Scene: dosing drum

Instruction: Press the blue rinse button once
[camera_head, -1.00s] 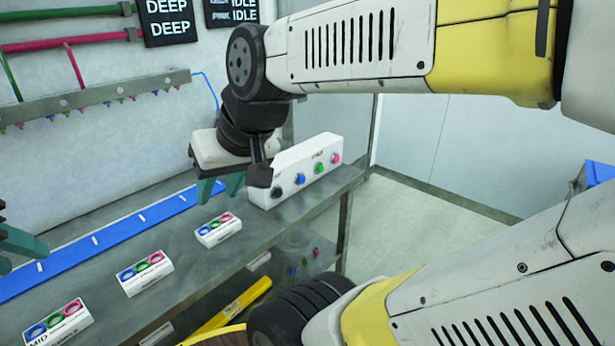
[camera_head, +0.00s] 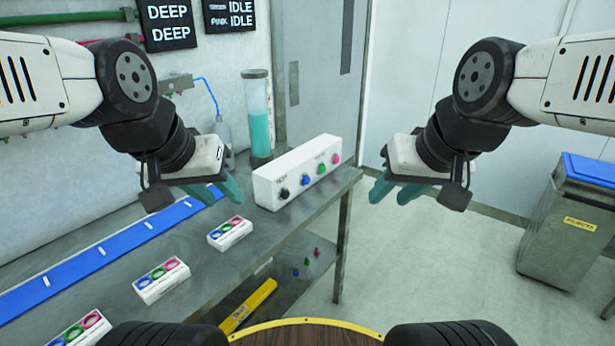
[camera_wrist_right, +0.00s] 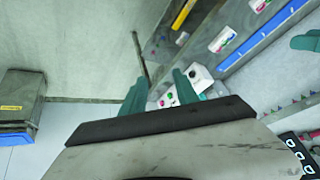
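The blue rinse button (camera_head: 306,180) is a small round button on the front of a white control box (camera_head: 275,188) at the back end of the bench. It lies between a black knob (camera_head: 284,193) and a green button (camera_head: 321,170). My left gripper (camera_head: 214,189) is open and empty, left of the box. My right gripper (camera_head: 396,190) is open and empty, right of the box and apart from it. In the right wrist view, its fingers (camera_wrist_right: 160,94) are spread, with part of the box's button row visible between them.
A pink button (camera_head: 336,159) ends the row. Small tricolour blocks (camera_head: 229,233) and a blue strip (camera_head: 95,262) lie on the bench. A blue-lidded bin (camera_head: 570,225) stands right; floor between is clear.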

